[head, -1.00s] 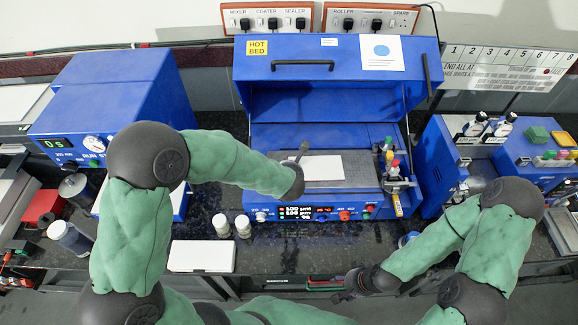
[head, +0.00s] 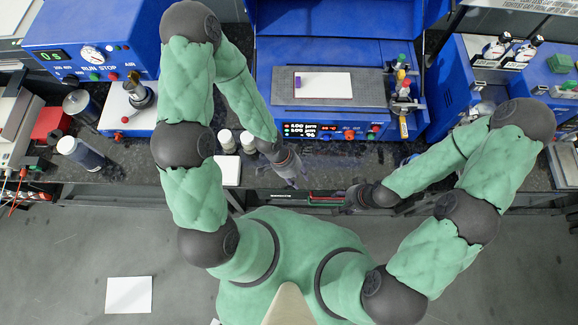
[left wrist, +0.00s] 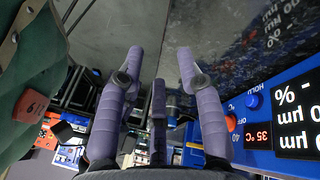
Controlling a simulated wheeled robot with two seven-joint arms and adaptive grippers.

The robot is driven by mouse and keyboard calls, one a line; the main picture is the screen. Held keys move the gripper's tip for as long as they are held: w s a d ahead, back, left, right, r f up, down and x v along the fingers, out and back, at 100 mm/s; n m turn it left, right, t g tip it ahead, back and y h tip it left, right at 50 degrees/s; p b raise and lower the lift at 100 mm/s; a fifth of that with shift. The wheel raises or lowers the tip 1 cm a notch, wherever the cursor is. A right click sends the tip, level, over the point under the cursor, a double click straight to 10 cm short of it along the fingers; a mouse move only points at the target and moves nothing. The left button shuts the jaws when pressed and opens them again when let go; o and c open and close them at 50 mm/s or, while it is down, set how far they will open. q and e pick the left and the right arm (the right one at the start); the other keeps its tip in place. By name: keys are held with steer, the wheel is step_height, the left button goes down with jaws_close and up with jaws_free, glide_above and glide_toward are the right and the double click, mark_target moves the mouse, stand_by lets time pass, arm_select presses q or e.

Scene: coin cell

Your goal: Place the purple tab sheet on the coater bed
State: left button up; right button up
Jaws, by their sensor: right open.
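A white sheet (head: 330,85) with a purple tab (head: 297,81) at its left end lies flat on the grey coater bed (head: 366,92), under the open blue lid. The sheet is wholly within the bed's outline. My left gripper (head: 292,174) is clear of the sheet, in front of the coater over the counter's front edge. In the left wrist view its fingers (left wrist: 160,62) are apart with nothing between them. My right gripper (head: 353,198) is open and empty at the counter's front edge, to the right of the left one.
Small bottles and a yellow-handled tool (head: 403,124) stand at the bed's right side. White-capped jars (head: 227,141) and a white pad (head: 230,172) sit on the dark counter near my left arm. Another white sheet (head: 129,295) lies on the floor.

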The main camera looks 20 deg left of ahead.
arm_select(q)
steer(key=f+n, duration=0.1)
steer(key=n, duration=0.1)
steer(key=s+a+f+n, duration=0.1)
steer(key=n, duration=0.2)
steer(key=f+n, duration=0.1)
steer(key=n, duration=0.2)
steer(key=shift+s+a+f+t, duration=0.25)
steer(key=shift+a+f+t, duration=0.05)
steer(key=shift+s+a+f+n+y, duration=0.3)
steer(key=shift+a+f+n, duration=0.15)
steer(key=shift+n, duration=0.45)
steer(key=shift+w, duration=0.1)
stand_by(0.6)
